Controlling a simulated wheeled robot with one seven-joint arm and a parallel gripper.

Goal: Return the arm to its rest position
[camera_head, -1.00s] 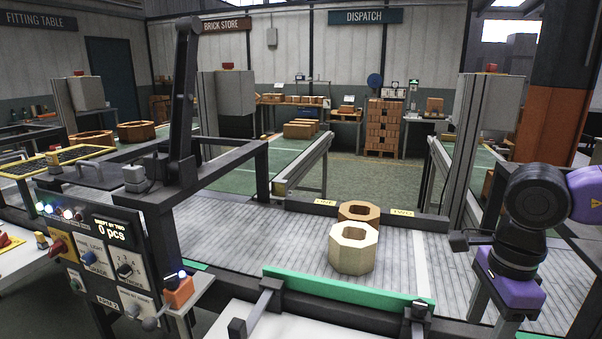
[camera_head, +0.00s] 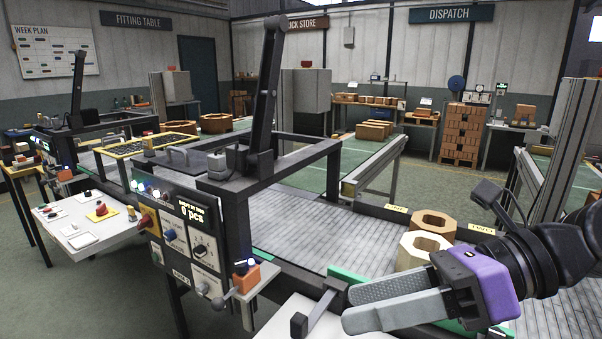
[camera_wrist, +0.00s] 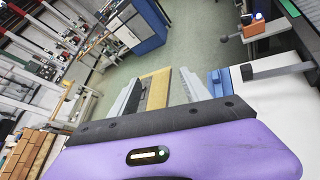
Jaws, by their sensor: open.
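My gripper (camera_head: 352,306), with a purple body and two grey fingers, reaches in from the right in the head view, over the near side of the conveyor. Its fingers point left and hold nothing that I can see. In the wrist view its fingers (camera_wrist: 160,84) stand apart, with a yellow surface showing beyond the gap. A cream octagonal hollow brick (camera_head: 416,247) stands on the conveyor behind the gripper, partly hidden by it. An orange octagonal hollow brick (camera_head: 434,222) stands just behind the cream one.
A control panel (camera_head: 187,245) and a dark upright post (camera_head: 268,90) stand left of the gripper. A green-edged rail (camera_head: 349,275) runs along the conveyor's near side. A white table (camera_head: 80,222) is at far left. The grey conveyor surface (camera_head: 310,225) left of the bricks is clear.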

